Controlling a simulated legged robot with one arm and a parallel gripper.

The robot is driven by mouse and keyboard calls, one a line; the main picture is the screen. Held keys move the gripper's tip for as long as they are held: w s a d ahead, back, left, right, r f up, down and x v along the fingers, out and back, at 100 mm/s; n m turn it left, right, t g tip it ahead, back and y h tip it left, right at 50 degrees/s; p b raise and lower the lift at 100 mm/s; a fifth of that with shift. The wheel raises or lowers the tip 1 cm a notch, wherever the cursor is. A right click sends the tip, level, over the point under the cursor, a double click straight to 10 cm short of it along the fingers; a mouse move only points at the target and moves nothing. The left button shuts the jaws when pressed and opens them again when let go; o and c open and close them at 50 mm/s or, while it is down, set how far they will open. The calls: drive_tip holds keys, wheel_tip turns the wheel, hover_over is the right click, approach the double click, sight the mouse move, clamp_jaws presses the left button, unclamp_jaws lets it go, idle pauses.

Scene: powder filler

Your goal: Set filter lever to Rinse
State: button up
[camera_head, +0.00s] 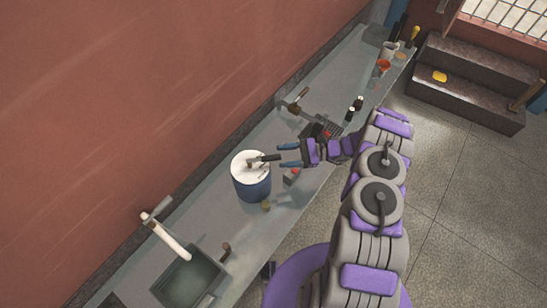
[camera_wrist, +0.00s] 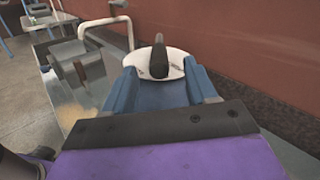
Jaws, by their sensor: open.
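The filter is a blue cylinder (camera_head: 253,187) with a white top (camera_head: 247,167), standing on the counter. Its black lever (camera_head: 266,158) lies across the top and points right, toward my gripper (camera_head: 281,155). My gripper is open, with its blue fingertips close to the lever's end. In the wrist view, the lever (camera_wrist: 158,60) stands out over the white top (camera_wrist: 174,66), centred between the spread fingers of my gripper (camera_wrist: 164,82). I cannot tell whether they touch it. Any setting labels are too small to read.
The long grey counter (camera_head: 222,222) runs along a red wall. A sink (camera_head: 188,281) with a white tap lies at lower left. Bottles (camera_head: 354,109) and cups stand farther back. Dark steps (camera_head: 465,95) are at upper right.

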sight(273, 157)
drive_tip(key=shift+s+a, duration=0.15)
drive_tip(key=shift+a, duration=1)
drive_tip(key=shift+s+a, duration=0.15)
drive_tip(key=shift+a, duration=1)
clamp_jaws()
